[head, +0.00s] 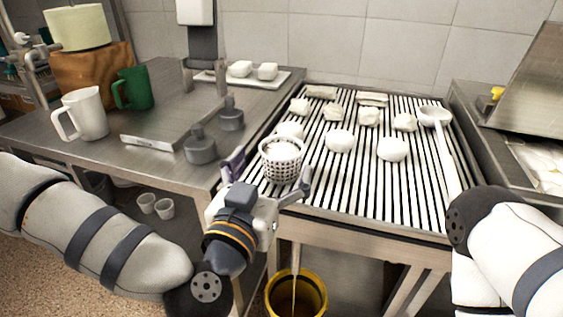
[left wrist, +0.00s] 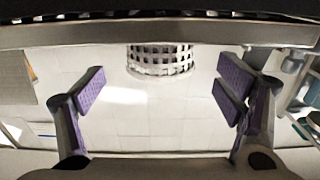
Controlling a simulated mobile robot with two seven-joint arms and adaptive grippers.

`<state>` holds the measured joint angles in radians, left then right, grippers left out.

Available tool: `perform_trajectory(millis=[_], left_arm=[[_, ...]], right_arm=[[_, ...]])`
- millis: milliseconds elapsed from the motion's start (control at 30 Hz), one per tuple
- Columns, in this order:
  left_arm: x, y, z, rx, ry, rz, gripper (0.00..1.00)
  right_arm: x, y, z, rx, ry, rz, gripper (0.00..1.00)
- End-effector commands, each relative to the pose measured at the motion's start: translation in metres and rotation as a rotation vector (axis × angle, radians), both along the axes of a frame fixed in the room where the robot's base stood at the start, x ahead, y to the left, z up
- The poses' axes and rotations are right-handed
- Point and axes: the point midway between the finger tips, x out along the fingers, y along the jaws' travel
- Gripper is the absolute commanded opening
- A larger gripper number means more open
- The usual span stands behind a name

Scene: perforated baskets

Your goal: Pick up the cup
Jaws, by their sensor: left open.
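A white perforated cup-like basket (head: 282,163) stands at the near left corner of the slatted rack. My left gripper (head: 268,176) is open, its purple-padded fingers on either side of the basket's near side. In the left wrist view, the basket (left wrist: 160,62) shows beyond and between the open fingers (left wrist: 162,88), with clear gaps to both; its upper part is cut by the dark edge. A white mug (head: 87,114) and a green mug (head: 135,88) stand upright on the steel table at left, away from the gripper. My right gripper is out of view.
The slatted rack (head: 350,185) holds several pale lumps and a white ladle (head: 440,140). Two dark grey weights (head: 200,146) stand on the steel table (head: 165,170). A yellow bucket (head: 297,294) is below the rack. Two small white cups (head: 155,205) sit underneath the table.

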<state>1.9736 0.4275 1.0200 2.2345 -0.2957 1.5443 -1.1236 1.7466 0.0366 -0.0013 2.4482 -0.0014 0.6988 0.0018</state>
Motion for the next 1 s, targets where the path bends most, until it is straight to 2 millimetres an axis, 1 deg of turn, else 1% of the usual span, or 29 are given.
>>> perform_trajectory(millis=[67,200,300,400,567,600,667,700,733,1000], left_arm=[[0.010,-0.003,-0.002,-0.001,0.001,0.001,0.86],[0.036,-0.009,-0.009,-0.002,0.005,0.003,0.86],[0.050,-0.015,-0.007,0.000,0.002,-0.001,0.86],[0.054,-0.017,-0.006,0.001,0.002,-0.003,0.86],[0.054,-0.017,-0.005,0.000,0.001,-0.003,0.86],[0.054,-0.017,-0.005,0.000,0.001,-0.003,0.77],[0.053,-0.017,-0.005,0.000,0.001,-0.003,0.63],[0.053,-0.017,-0.005,0.000,0.001,-0.003,0.54],[0.053,-0.017,-0.005,0.000,0.001,-0.003,0.47],[0.053,-0.017,-0.005,0.001,0.002,-0.003,0.46]], right_arm=[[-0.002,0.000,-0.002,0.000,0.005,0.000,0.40],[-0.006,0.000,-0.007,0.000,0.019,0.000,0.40],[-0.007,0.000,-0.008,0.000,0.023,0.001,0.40],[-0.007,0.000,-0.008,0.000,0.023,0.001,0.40],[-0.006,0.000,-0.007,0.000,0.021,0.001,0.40],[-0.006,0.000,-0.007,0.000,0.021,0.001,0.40],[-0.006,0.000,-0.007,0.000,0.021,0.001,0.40],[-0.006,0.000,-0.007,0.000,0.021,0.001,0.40],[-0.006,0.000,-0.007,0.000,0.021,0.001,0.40],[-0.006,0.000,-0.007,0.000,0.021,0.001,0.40]])
